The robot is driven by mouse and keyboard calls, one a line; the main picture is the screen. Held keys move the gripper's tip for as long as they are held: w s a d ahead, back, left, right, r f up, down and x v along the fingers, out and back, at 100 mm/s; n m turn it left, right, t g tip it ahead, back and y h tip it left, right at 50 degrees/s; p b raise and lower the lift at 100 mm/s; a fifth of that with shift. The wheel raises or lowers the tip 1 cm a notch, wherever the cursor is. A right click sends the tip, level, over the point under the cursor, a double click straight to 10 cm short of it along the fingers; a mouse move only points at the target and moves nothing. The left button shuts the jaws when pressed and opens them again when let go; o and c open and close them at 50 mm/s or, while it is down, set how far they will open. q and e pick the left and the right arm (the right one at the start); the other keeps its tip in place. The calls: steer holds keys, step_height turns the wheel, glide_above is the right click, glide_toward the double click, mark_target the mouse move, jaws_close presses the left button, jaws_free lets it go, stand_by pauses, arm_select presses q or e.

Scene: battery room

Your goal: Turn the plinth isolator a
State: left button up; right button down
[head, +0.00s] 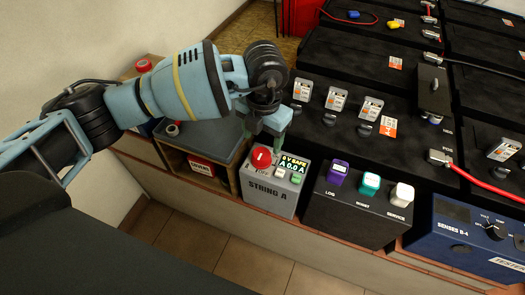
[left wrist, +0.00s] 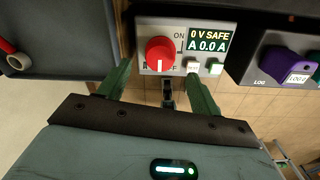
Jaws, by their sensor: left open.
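The plinth isolator is a round red knob (head: 261,157) with a white mark, on the grey box labelled STRING A (head: 269,197). In the left wrist view the knob (left wrist: 160,54) has its white mark at the lower edge, near the OFF lettering; ON is at upper right. The box's display (left wrist: 208,41) reads 0 V SAFE and A 0.0 A. My left gripper (head: 264,132) is open just behind and above the knob. In the left wrist view its green fingers (left wrist: 160,80) stand apart on either side below the knob, with nothing between them. Contact cannot be told.
A black box with purple, teal and white switches (head: 358,210) stands right of the STRING A box. A blue tester (head: 470,235) is farther right. Black batteries with terminals and a red cable (head: 490,185) fill the back. A grey-topped wooden unit (head: 203,143) stands left.

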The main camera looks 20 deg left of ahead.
mark_target(262, 153)
arm_select(q)
step_height(262, 153, down, 6)
steer(key=shift+f, duration=0.15)
stand_by(0.3)
steer(key=c, duration=1)
steer(key=shift+o, duration=0.2)
